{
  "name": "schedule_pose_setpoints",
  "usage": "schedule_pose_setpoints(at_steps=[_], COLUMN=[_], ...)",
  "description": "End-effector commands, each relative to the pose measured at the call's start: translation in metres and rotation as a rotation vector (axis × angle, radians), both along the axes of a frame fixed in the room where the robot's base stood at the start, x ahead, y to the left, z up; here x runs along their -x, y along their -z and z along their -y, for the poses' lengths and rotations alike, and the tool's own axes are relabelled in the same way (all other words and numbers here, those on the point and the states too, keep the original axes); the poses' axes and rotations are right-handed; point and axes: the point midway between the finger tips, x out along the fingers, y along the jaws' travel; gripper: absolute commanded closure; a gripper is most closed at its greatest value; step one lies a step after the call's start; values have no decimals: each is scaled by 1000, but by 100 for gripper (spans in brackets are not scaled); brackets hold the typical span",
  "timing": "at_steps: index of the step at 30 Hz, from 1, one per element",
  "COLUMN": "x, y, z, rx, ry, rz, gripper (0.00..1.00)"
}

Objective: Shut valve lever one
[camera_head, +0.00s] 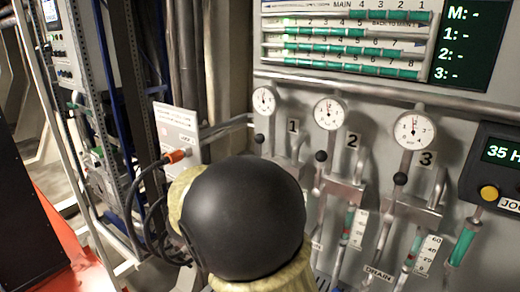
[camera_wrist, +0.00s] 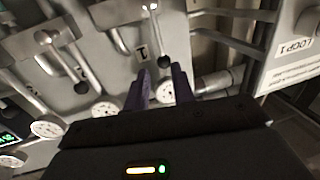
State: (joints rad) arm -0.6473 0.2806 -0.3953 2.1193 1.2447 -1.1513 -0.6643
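Valve lever one (camera_head: 259,138) is on the wall panel at the left of a row, below its round gauge (camera_head: 264,100) and beside label 1 (camera_head: 293,126). Its black ball knob shows in the head view; my black rounded arm part hides what lies lower. In the wrist view, which is turned upside down, the lever's rod and knob (camera_wrist: 165,60) point toward my gripper (camera_wrist: 162,72). The two dark fingers are apart, with the knob just beyond and between their tips. I cannot tell whether they touch it. Nothing is held.
Lever two (camera_head: 320,156) and lever three (camera_head: 400,179) stand to the right, with gauges above and sight tubes below. A display (camera_head: 470,45) and a yellow button (camera_head: 489,193) are farther right. A LOOP1 sign (camera_wrist: 295,47) and pipes are close to my gripper. A cable rack is at left.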

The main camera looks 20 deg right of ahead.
Motion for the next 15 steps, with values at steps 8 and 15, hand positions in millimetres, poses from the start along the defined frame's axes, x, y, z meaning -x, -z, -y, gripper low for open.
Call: schedule_pose_setpoints(at_steps=[8,15], x=[-35,-65], y=[-2,-3], z=[36,67], rx=[2,2], ry=[2,3], rz=[-2,-1], gripper=[75,75])
